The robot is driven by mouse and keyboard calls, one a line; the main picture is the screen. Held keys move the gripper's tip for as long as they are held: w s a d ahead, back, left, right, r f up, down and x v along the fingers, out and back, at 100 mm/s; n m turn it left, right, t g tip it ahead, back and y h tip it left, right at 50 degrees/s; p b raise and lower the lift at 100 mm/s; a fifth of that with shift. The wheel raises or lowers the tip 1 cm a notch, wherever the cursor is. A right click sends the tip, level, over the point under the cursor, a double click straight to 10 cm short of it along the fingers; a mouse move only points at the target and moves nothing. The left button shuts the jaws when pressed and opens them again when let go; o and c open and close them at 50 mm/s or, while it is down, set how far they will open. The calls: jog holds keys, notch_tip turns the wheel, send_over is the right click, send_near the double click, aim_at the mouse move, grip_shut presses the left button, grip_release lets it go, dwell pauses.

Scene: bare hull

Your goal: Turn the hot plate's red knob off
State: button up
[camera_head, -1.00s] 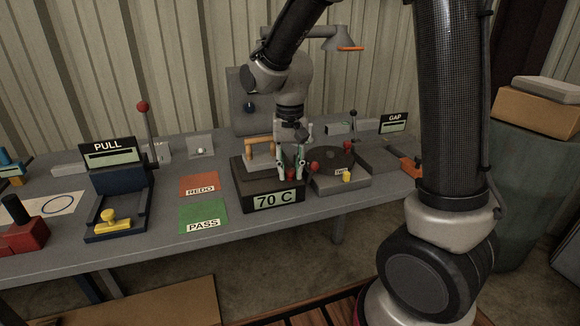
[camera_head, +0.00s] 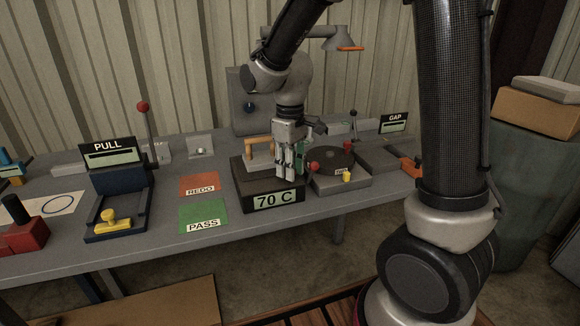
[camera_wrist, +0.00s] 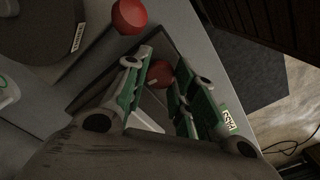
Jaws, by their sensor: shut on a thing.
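The hot plate (camera_head: 240,184) is a dark box on the bench with a display reading 70 C on its front. My gripper (camera_head: 290,172) points down at its right part, and its fingers hide the red knob in the head view. In the wrist view the red knob (camera_wrist: 160,73) shows between the fingertips of my gripper (camera_wrist: 157,80), which is shut on it. The knob's pointer or marking cannot be made out.
A grey unit with a dark round disc (camera_head: 335,162) and a red ball (camera_head: 313,166) stands close on the right. A handled piece (camera_head: 259,156) sits on the hot plate. REDO (camera_head: 199,185) and PASS (camera_head: 203,215) mats lie left.

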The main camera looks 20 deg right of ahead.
jog(key=shift+n, duration=0.9)
jog(key=o, duration=0.8)
notch_tip(320, 180, up, 12)
dwell(0.4)
